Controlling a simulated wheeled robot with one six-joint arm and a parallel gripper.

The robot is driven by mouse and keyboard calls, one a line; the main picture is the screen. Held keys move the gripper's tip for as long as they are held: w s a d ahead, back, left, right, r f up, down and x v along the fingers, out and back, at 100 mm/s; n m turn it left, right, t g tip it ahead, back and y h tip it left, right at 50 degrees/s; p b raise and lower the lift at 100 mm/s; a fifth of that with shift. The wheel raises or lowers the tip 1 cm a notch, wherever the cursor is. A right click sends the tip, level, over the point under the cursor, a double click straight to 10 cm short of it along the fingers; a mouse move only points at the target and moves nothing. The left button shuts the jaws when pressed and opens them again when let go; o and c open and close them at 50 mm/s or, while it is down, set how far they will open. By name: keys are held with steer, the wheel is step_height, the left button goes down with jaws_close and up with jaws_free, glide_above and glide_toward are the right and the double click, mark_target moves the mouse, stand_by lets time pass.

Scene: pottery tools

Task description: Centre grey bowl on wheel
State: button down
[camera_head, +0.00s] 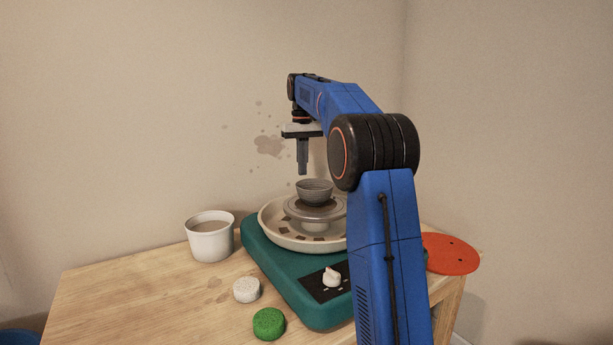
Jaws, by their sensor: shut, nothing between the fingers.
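The grey bowl (314,193) sits upright on the grey wheel head (333,214) of the pottery wheel. It looks a little left of the wheel head's middle, but my arm hides the right part of the wheel. A cream splash pan (276,236) surrounds the wheel head, on a teal wheel base (262,260). My gripper (303,172) points down just above and slightly left of the bowl. Its fingers are shut and hold nothing.
A white cup (211,243) with brownish contents stands left of the wheel. A white round piece (246,290) and a green round piece (269,324) lie in front of it. A control knob (332,277) is on the wheel's front. A red disc (450,254) lies at right. The table's left side (120,295) is clear.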

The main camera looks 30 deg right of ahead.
mark_target(309, 184)
steer(key=shift+s+a+f, duration=0.1)
steer(key=shift+s+f, duration=0.25)
steer(key=shift+s, duration=0.3)
steer(key=shift+s+a+f, duration=0.1)
steer(key=shift+s+f, duration=0.2)
steer(key=shift+s, duration=0.4)
steer(key=shift+s+a+f, duration=0.1)
steer(key=shift+s+f, duration=0.25)
steer(key=shift+s, duration=0.3)
steer(key=shift+s, duration=0.1)
steer(key=shift+s+a, duration=0.25)
steer(key=shift+s, duration=0.85)
steer(key=shift+w, duration=0.1)
